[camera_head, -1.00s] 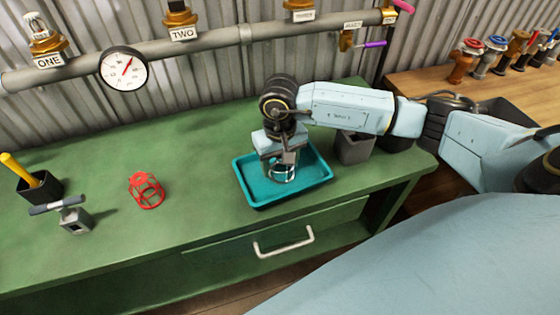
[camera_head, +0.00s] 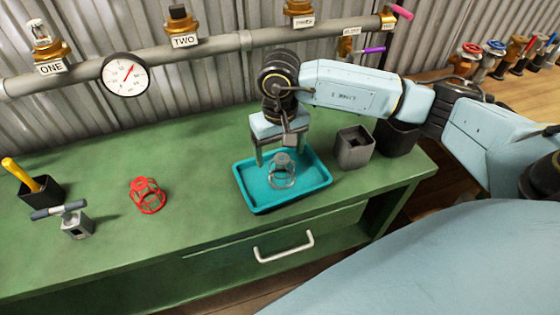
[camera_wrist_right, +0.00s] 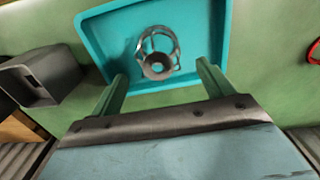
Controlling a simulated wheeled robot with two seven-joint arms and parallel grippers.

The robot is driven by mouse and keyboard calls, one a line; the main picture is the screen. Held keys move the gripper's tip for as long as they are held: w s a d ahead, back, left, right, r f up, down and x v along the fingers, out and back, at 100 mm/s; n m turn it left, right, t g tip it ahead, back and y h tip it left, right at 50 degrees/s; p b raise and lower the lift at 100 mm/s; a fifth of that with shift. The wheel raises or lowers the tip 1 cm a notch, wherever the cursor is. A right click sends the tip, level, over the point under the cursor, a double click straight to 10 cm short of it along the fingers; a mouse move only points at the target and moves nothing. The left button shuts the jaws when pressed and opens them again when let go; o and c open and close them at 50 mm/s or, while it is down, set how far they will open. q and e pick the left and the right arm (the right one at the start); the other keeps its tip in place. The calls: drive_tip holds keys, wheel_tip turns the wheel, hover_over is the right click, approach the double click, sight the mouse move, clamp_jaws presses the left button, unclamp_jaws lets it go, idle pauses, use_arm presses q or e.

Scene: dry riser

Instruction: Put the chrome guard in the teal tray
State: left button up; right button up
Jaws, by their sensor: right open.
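The chrome guard (camera_head: 282,172), a small silver wire cage, stands inside the teal tray (camera_head: 258,206) on the green bench. In the right wrist view the guard (camera_wrist_right: 157,63) sits on the floor of the tray (camera_wrist_right: 93,30), clear of the walls. My right gripper (camera_head: 281,156) is open and empty above and behind the guard. In the wrist view its two fingers (camera_wrist_right: 160,75) are spread wide, apart from the guard. My left gripper is not in view.
A red guard (camera_head: 148,195) stands left of the tray. A grey square holder (camera_head: 354,148) and a dark bin (camera_head: 397,138) stand to its right. A T-handled grey block (camera_head: 75,222) and a black pot (camera_head: 40,189) are at far left. A gauge (camera_head: 126,74) and pipe run behind.

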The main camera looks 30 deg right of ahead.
sight(280, 156)
wheel_tip(280, 156, up, 6)
drive_tip(key=shift+f, duration=0.1)
idle(0.6)
idle(0.4)
idle(0.6)
